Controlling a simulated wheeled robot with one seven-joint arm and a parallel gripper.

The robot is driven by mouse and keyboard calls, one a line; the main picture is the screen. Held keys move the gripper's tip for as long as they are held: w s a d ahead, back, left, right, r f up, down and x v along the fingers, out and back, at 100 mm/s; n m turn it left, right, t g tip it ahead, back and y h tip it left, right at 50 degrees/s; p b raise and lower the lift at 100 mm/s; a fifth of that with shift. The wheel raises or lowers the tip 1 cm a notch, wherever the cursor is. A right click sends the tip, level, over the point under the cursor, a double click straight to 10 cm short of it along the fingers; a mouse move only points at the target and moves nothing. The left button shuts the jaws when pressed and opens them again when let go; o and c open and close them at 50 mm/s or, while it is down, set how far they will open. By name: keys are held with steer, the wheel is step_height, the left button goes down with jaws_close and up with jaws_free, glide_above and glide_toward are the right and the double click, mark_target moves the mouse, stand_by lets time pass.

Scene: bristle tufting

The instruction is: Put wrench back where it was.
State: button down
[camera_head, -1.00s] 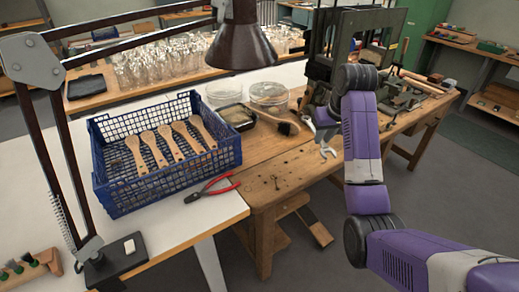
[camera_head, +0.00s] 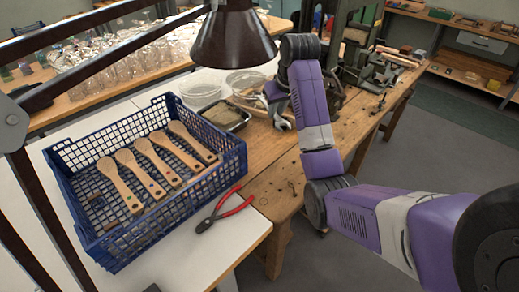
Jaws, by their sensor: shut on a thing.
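My gripper (camera_head: 274,92) is partly hidden behind my purple arm link, above the wooden workbench (camera_head: 285,172) at its left part. It is shut on the wrench (camera_head: 284,121), a small grey metal tool. The wrench's end sticks out below the gripper; its other end is hidden. I cannot tell whether the wrench touches the bench top.
A blue crate (camera_head: 190,203) with wooden brush handles stands on the white table, with red-handled pliers (camera_head: 226,209) beside it. A dark tray (camera_head: 228,117) and clear round containers (camera_head: 245,80) are left of my gripper. A lamp shade (camera_head: 233,38) hangs nearby. Vises stand farther back.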

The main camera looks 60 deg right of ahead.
mark_target(272, 158)
step_height(272, 158, down, 20)
steer(key=shift+r+p, duration=0.2)
steer(key=shift+p, duration=0.1)
stand_by(0.3)
steer(key=shift+f, duration=0.2)
steer(key=c, duration=1.3)
jaws_free()
steer(key=shift+r, duration=0.3)
steer(key=v, duration=1.1)
steer(key=shift+s+a+r, duration=0.1)
steer(key=shift+r, duration=0.3)
